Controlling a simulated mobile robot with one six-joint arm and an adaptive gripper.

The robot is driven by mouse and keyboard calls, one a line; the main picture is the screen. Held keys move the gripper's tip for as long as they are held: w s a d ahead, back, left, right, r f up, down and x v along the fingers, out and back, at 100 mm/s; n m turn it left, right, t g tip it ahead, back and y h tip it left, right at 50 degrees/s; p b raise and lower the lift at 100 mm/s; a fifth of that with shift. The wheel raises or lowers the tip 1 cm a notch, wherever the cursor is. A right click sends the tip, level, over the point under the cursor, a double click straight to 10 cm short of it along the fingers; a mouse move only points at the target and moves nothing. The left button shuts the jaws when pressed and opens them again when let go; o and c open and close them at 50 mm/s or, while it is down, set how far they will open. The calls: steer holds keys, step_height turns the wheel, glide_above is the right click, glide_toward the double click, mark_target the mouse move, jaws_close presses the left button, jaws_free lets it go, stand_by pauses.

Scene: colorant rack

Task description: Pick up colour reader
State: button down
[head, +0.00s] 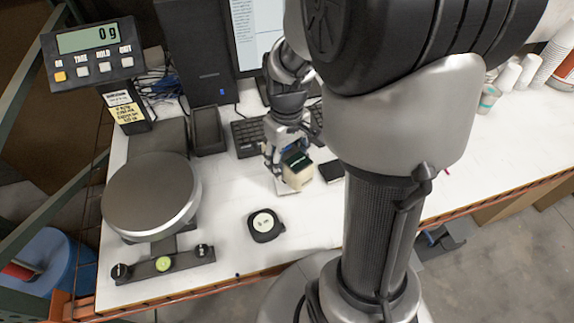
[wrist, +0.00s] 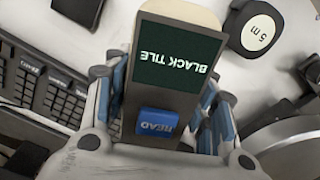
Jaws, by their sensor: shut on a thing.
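The colour reader (head: 299,173) is a cream device with a dark screen, near the middle of the bench in the head view. In the wrist view the reader (wrist: 179,62) shows the words "BLACK TILE" and a blue READ button. My gripper (head: 283,160) is shut on the reader. In the wrist view the fingers of my gripper (wrist: 165,105) are on both sides of its body. The reader's underside is hidden, so I cannot tell whether it touches the bench.
A tape measure (head: 265,224) lies in front of the reader. A round scale (head: 152,194) with a display (head: 92,54) stands at left. A keyboard (head: 248,136) is behind, and a small black object (head: 331,171) lies to the right. Paper cups (head: 508,77) stand far right.

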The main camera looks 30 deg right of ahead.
step_height(320, 180, up, 15)
steer(key=p, duration=0.4)
steer(key=shift+w+d, duration=0.1)
stand_by(0.3)
